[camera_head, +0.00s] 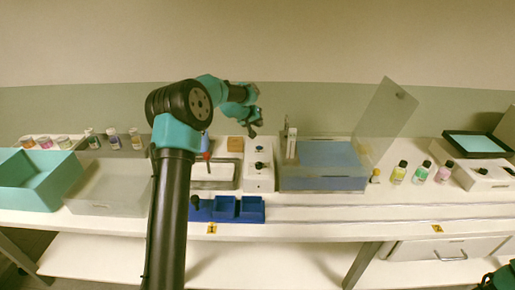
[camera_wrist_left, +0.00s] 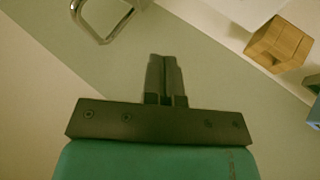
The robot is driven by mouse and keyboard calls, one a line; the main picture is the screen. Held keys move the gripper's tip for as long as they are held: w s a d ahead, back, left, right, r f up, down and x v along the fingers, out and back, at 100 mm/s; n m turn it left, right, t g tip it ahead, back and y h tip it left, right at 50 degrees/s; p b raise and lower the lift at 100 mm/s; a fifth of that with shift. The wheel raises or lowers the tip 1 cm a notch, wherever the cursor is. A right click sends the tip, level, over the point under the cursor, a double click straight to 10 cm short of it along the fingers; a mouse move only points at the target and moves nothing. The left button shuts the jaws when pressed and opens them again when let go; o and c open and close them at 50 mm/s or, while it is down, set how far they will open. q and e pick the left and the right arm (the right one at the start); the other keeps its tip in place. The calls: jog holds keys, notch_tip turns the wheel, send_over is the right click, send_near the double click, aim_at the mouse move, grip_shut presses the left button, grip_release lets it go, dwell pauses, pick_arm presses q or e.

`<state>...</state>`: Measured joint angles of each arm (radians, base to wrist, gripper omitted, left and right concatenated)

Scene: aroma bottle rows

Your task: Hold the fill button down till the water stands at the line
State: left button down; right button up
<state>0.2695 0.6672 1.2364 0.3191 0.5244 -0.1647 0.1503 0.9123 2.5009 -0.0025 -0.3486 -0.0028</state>
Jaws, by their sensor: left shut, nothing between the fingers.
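A white control box (camera_head: 259,182) with dark knobs or buttons stands mid-table; I cannot tell which one is the fill button. To its right is a clear tank (camera_head: 322,183) that looks blue inside; no fill line can be made out. My left gripper (camera_head: 253,130) is shut and empty, raised near the back of the control box, and does not appear to touch it. Its closed fingers show in the left wrist view (camera_wrist_left: 164,78). My right gripper is out of view; only a bit of my right arm shows at the lower right corner.
A clear panel (camera_head: 388,118) stands tilted at the tank's right. A wooden block (camera_head: 235,144) is behind the control box's left; the wrist view shows a wooden block (camera_wrist_left: 280,42) and a metal loop (camera_wrist_left: 103,22). Blue bins (camera_head: 225,209) sit in front; small bottles (camera_head: 421,172) stand right.

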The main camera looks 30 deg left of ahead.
aim_at(258, 146)
pick_arm(q)
jog(key=shift+f, duration=0.1)
jog(key=shift+f, duration=4.35)
jog(key=shift+f, duration=0.1)
jog(key=shift+f, duration=0.3)
jog(key=shift+f, duration=0.4)
jog(key=shift+r, duration=0.85)
jog(key=shift+r, duration=2.5)
